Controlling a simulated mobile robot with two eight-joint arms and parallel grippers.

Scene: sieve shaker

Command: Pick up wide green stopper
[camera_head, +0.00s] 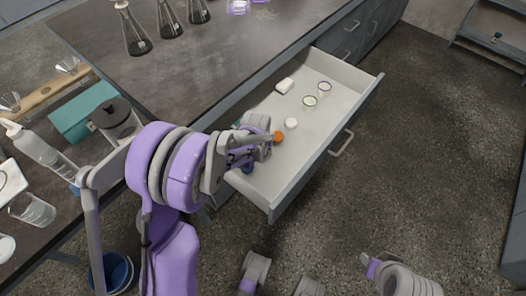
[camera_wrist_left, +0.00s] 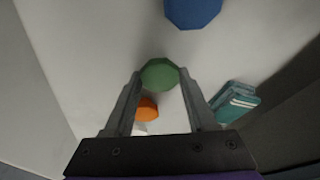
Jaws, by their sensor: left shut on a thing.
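The wide green stopper (camera_wrist_left: 159,74) is a faceted green disc between the fingertips in the left wrist view. My left gripper (camera_wrist_left: 159,84) is shut on it, with one finger at each side. In the head view my left gripper (camera_head: 264,148) is over the near left part of the open drawer (camera_head: 330,138). The green stopper is hidden behind the gripper there. An orange stopper (camera_head: 279,137) lies just right of the gripper, and it also shows in the left wrist view (camera_wrist_left: 147,108).
A blue stopper (camera_wrist_left: 193,12) and a teal stacked item (camera_wrist_left: 234,103) lie near the green one. White-topped jars (camera_head: 310,101), a round white piece (camera_head: 291,123) and a white block (camera_head: 285,86) stand farther back in the drawer. Drawer walls bound the space.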

